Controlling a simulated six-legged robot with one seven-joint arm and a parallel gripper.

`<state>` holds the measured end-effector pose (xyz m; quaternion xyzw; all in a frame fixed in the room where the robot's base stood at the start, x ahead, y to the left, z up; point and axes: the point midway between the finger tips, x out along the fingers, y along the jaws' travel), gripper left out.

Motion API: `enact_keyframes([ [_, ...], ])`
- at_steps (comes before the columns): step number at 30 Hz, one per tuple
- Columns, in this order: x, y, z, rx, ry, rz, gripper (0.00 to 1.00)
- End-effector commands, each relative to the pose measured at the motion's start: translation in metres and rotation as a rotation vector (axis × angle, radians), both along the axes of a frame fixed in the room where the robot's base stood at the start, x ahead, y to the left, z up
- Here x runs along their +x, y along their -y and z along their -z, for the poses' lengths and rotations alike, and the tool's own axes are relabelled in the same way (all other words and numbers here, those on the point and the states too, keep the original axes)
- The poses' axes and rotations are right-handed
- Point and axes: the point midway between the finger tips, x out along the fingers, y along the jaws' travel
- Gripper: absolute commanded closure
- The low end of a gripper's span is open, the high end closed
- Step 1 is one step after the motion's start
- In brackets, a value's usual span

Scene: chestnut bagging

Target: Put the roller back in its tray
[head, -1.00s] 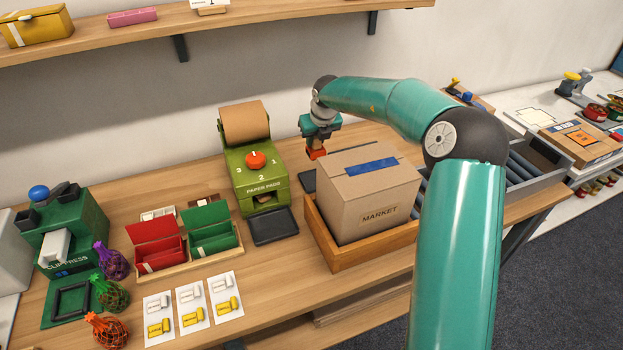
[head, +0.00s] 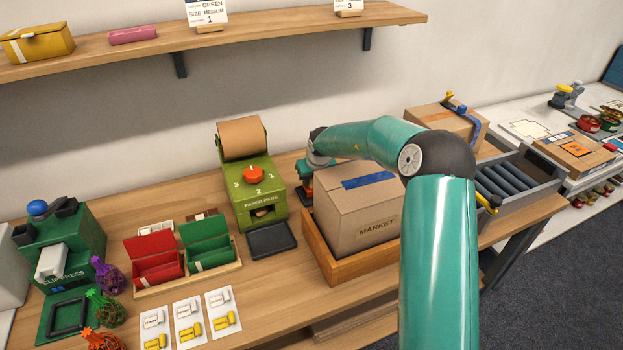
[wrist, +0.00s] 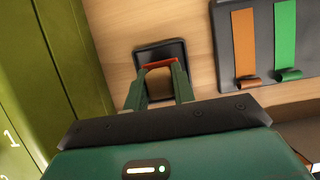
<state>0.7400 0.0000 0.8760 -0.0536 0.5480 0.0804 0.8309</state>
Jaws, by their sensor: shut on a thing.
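My gripper (wrist: 160,92) is shut on the roller (wrist: 160,64), whose red edge shows between the fingertips in the wrist view. A small dark tray (wrist: 181,47) lies on the wooden table beneath, and the roller appears over it. I cannot tell whether the roller touches the tray floor. In the head view my gripper (head: 306,184) points down between the green paper pad machine and the carton. The carton hides most of the space around it, and the roller is barely visible there.
The green PAPER PADS machine (head: 252,190) stands close on the left. The MARKET carton (head: 350,222) sits in a wooden tray (head: 345,270) on the right. A grey panel with orange and green strips (wrist: 228,80) lies nearby in the wrist view. Another dark tray (head: 272,240) is in front.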

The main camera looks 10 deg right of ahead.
Motion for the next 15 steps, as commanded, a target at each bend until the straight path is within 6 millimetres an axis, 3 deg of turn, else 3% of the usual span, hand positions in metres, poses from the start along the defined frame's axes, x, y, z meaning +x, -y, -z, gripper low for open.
enact_keyframes([
  [10,0.0,-0.001,0.009,0.001,-0.002,0.0,0.93],
  [12,-0.001,-0.001,0.012,0.001,-0.003,0.001,0.99],
  [15,-0.001,-0.001,0.015,0.0,-0.004,0.0,1.0],
])
